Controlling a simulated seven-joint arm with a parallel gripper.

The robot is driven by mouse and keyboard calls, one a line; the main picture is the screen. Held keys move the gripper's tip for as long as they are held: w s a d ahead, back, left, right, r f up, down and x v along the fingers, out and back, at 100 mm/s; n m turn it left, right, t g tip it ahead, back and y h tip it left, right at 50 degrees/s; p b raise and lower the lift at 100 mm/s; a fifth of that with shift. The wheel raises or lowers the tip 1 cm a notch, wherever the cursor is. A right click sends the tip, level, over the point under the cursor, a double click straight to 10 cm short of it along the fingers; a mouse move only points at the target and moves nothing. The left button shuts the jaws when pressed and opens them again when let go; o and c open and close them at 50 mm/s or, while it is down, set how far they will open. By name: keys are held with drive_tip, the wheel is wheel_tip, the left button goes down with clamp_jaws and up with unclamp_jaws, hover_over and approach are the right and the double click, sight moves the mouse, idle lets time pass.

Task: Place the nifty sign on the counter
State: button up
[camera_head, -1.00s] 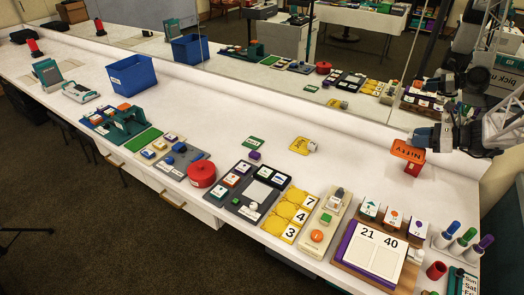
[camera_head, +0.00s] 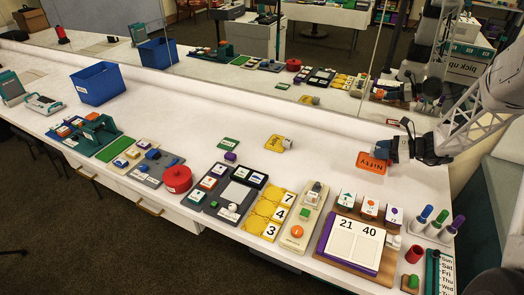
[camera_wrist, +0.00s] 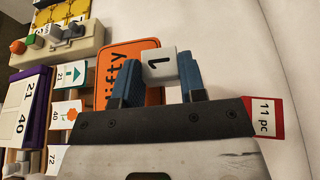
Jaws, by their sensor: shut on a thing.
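The nifty sign (camera_head: 374,162) is an orange plate with dark lettering and a pale block marked 1. It also shows in the wrist view (camera_wrist: 145,62), partly hidden behind a finger. My gripper (camera_head: 392,152) is shut on the block, with one blue finger on each side, as the wrist view (camera_wrist: 158,78) shows. The sign is over the right back part of the white counter (camera_head: 330,165), low and close to the surface. I cannot tell whether it touches.
A yellow sign (camera_head: 273,143) lies to the left. A calendar board (camera_head: 355,240) with upright cards stands in front. A red item marked 11 pc (camera_wrist: 266,115) is beside my gripper in the wrist view.

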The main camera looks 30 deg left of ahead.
hover_over(371, 177)
drive_tip(key=shift+f, duration=3.1)
drive_tip(key=shift+f, duration=1.9)
drive_tip(key=o, duration=0.9)
drive_tip(key=shift+f, duration=0.1)
drive_tip(key=v, duration=1.2)
